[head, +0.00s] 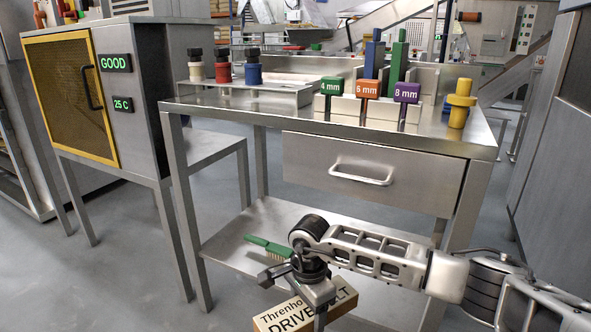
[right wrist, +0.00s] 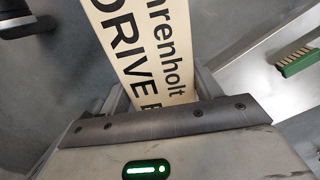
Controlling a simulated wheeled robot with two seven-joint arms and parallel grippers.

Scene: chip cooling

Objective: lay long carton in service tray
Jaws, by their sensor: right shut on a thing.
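The long carton (head: 283,314) is a cream and tan box with dark "DRIVE BELT" lettering. My right gripper (head: 296,292) is shut on it and holds it low in front of the bench, at the bottom of the head view. In the right wrist view the carton (right wrist: 150,45) runs up and out of frame from between the fingers of the right gripper (right wrist: 160,95). A shallow metal tray-like piece (head: 283,98) is on the bench top at the back left; I cannot tell whether it is the service tray. My left gripper is not in view.
The metal bench (head: 225,112) has a drawer (head: 320,185) and a lower shelf (head: 225,250) with a green brush (head: 268,246). Gauge blocks labelled 4, 6 and 8 mm (head: 368,88) and a yellow part (head: 460,104) stand on top. A cabinet (head: 150,75) is left.

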